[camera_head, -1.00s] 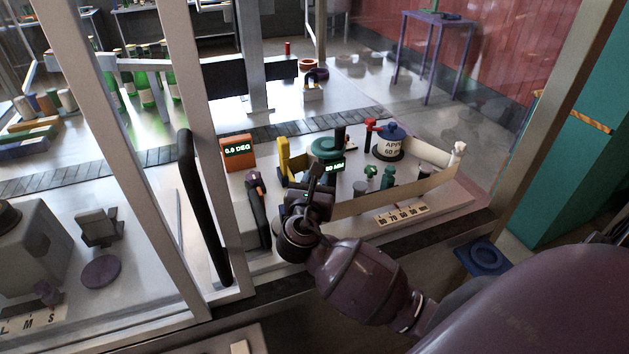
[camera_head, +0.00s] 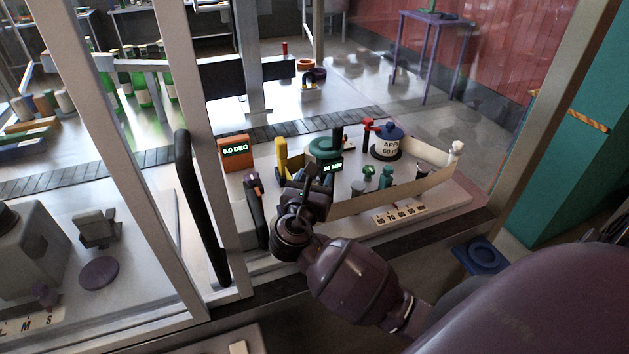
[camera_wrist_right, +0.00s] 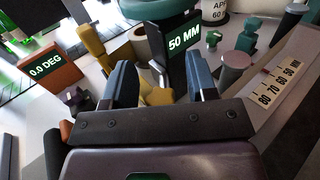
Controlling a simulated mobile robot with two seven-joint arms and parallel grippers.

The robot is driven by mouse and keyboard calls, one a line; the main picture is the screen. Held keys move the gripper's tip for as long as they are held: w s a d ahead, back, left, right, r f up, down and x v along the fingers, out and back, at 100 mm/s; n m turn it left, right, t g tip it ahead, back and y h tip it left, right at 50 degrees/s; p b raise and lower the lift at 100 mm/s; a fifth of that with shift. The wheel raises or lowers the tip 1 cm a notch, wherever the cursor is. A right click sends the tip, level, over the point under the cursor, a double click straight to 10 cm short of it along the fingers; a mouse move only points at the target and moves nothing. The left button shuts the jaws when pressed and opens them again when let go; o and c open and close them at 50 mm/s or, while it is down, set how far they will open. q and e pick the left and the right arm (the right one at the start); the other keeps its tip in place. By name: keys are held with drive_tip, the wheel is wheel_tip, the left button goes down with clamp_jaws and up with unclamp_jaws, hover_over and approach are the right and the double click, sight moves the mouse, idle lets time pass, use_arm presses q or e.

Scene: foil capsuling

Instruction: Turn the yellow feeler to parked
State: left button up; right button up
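The yellow feeler (camera_head: 282,158) stands upright on the bench, left of the green round part with the "50 MM" display (camera_head: 332,166). In the right wrist view the upright yellow piece (camera_wrist_right: 92,42) is beyond and left of my left-hand finger. A lower yellow part (camera_wrist_right: 158,96) shows between the fingers, partly hidden by the gripper body. My right gripper (camera_wrist_right: 160,78) is open, its two fingers well apart, and no grip on the yellow part is visible. In the head view my right gripper (camera_head: 308,178) is just right of and nearer than the feeler. My left gripper is in neither view.
An orange box reading "0.0 DEG" (camera_head: 236,152) stands left of the feeler. A dark upright lever (camera_head: 254,202) is close to my gripper's left. A curved cream strip (camera_head: 395,192) and numbered scale (camera_head: 401,214) lie right. A frame post with a black handle (camera_head: 200,205) stands left.

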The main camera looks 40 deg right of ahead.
use_arm(q)
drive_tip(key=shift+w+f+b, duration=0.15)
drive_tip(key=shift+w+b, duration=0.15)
drive_tip(key=shift+b, duration=0.35)
use_arm(e)
drive_tip(key=v, duration=1.1)
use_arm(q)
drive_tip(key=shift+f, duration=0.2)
use_arm(e)
drive_tip(key=shift+w, duration=0.1)
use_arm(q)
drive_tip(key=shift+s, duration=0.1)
